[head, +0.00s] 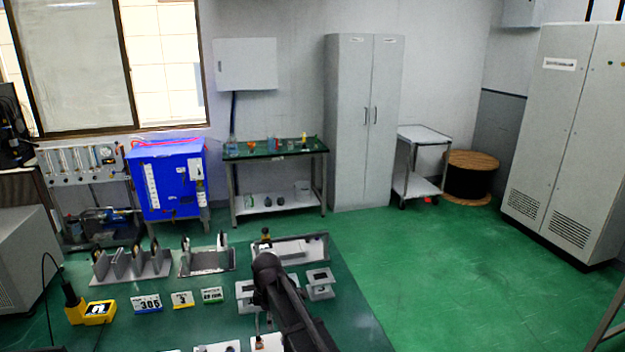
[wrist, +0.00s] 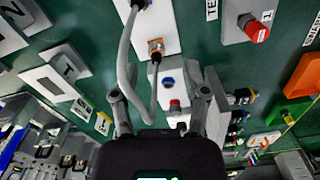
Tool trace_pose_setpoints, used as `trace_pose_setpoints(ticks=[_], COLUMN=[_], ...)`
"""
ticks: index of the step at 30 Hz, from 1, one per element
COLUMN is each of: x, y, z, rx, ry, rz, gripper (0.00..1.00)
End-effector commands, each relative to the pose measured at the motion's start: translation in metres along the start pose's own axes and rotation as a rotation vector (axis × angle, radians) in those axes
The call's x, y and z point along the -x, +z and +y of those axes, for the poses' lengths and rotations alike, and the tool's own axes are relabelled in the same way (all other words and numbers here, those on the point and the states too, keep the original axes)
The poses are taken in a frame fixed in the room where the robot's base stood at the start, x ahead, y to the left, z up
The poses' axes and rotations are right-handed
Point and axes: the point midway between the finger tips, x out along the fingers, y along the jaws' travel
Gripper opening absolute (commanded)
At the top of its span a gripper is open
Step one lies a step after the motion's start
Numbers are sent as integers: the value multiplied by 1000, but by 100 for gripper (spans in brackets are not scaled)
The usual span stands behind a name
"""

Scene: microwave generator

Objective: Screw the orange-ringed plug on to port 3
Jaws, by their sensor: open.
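My gripper (wrist: 160,92) is open in the wrist view, with its two fingers apart at the lower middle. A plug with an orange ring (wrist: 156,47) shows beyond the fingertips, against a white block, on the end of a grey cable (wrist: 124,60). The cable loops down between the fingers and back up past the top edge. A blue-ringed fitting (wrist: 167,82) sits on a light block between the fingers, with a red-capped fitting (wrist: 175,106) below it. I cannot read a number 3 by any port. In the head view my arm hides the gripper.
A red-capped fitting marked 1 (wrist: 259,27) stands at the upper right in the wrist view. Other light blocks (wrist: 55,75), an orange part (wrist: 289,112) and several coloured connectors surround the gripper. In the head view, holders (head: 131,266) and number signs (head: 147,303) stand on the green table (head: 350,300).

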Motion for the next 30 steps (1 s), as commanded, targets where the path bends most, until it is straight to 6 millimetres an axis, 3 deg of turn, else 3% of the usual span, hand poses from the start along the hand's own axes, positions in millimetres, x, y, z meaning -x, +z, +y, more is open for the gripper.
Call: trace_pose_setpoints(ticks=[1, 3, 7, 22, 30], x=[-1, -2, -2, -4, -15], y=[-16, -29, -43, -44, -44], z=[6, 8, 9, 8, 9], rx=[60, 126, 197, 210, 209], ry=[0, 0, 0, 0, 0], rz=[0, 0, 0, 0, 0], gripper=[59, 59, 59, 59, 59])
